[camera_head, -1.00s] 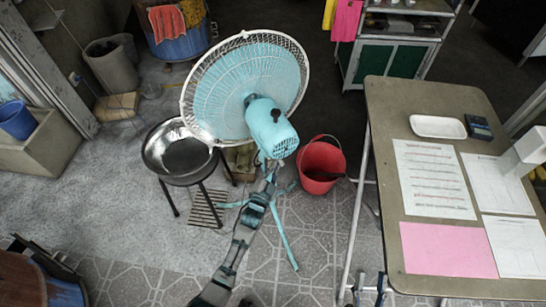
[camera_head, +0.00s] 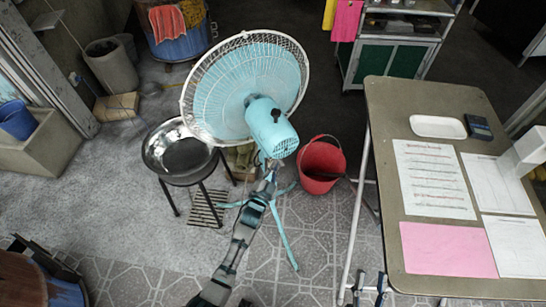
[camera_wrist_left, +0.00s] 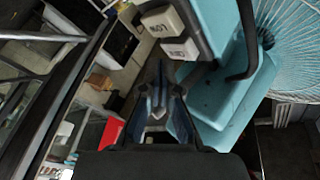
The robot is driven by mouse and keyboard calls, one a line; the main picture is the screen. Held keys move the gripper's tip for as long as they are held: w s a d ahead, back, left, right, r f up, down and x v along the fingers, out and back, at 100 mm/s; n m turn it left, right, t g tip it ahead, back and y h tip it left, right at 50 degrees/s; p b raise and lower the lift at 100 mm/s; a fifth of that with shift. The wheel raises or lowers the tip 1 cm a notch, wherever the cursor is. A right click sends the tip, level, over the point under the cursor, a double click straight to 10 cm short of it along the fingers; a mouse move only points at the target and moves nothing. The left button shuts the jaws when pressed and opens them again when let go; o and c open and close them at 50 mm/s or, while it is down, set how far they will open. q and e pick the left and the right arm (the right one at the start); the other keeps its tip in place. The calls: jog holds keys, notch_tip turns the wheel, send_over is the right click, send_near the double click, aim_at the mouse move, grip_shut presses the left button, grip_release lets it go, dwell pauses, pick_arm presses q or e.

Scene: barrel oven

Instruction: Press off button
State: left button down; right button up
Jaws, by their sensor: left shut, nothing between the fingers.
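A light blue fan (camera_head: 270,125) with a white wire cage stands on thin blue legs in the middle of the head view. My left gripper (camera_head: 271,178) is just below the fan's motor housing, in front of its stand. In the left wrist view my left gripper (camera_wrist_left: 162,85) is shut and empty. Two white lettered buttons (camera_wrist_left: 171,34) stick out from the blue fan body (camera_wrist_left: 225,85), just beyond the fingertips. Their lettering is not clearly readable, and contact cannot be told. My right gripper (camera_head: 369,287) is open and empty at the bottom, left of the table.
A table (camera_head: 378,100) with papers and a white tray (camera_head: 438,126) stands at the right. A black-legged metal basin (camera_head: 180,155) is to the left. The tiled floor in front is clear.

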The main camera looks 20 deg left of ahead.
pick_arm(q)
jog(key=shift+w+a, duration=0.15)
jog(key=shift+a, duration=0.05)
jog(key=shift+w+a, duration=0.3)
dwell(0.8)
jog(key=shift+d+r, duration=0.1)
jog(key=shift+s+d+p, duration=0.35)
jog(key=shift+s+d, duration=0.2)
jog(key=shift+s, duration=0.05)
